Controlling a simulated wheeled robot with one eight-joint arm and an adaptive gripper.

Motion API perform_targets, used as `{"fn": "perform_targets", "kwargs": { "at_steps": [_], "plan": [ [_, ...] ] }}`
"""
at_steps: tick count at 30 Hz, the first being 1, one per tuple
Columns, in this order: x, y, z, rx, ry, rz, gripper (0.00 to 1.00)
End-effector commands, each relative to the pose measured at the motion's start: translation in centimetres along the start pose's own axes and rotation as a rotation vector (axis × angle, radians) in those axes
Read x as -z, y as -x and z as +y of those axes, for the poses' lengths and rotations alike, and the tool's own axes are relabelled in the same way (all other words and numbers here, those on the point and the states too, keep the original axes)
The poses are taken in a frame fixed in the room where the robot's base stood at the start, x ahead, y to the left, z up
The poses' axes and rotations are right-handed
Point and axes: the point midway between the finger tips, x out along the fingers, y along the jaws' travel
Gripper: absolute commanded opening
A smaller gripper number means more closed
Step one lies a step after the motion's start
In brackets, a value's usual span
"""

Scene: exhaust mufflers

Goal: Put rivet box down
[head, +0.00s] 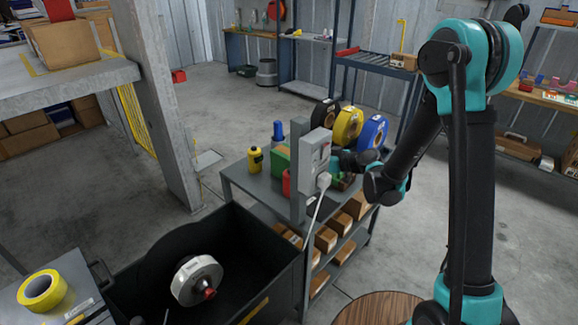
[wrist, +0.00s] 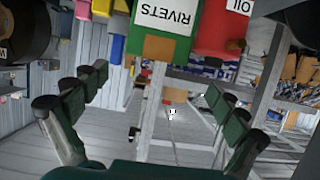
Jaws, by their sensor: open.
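The rivet box (wrist: 162,30) is green with a white label reading RIVETS. It appears upside down at the top of the wrist view, beside a red oil container (wrist: 222,30). In the head view a green box (head: 281,160), which looks like the same one, stands on the grey shelf cart (head: 240,182), partly hidden by a post. My gripper (wrist: 155,83) is open, its fingers spread wide with nothing between them. The box is beyond the fingertips and apart from them. In the head view my gripper (head: 340,162) is partly hidden behind a grey electrical box.
The grey electrical box (head: 314,158) on its post stands close to my gripper. Black, yellow and blue reels (head: 347,127) stand behind it. A yellow bottle (head: 256,160) is on the cart's left side. A black bin (head: 235,245) stands in front.

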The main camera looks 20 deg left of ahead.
Motion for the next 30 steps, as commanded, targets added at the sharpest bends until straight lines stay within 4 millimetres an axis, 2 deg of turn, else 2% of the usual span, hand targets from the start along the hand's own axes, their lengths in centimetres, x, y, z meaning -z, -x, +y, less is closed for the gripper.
{"fn": "perform_targets", "kwargs": {
  "at_steps": [3,9,17,27,30],
  "plan": [
    [0.0,-2.5,0.0,0.002,0.000,0.000,0.97],
    [0.0,-5.4,0.0,0.001,0.000,-0.001,0.97],
    [0.0,-6.7,0.1,0.000,-0.001,-0.001,0.97],
    [-0.1,-11.0,0.6,0.001,0.000,-0.001,0.97],
    [-0.1,-11.4,0.6,-0.001,0.000,-0.001,0.97]
  ]
}}
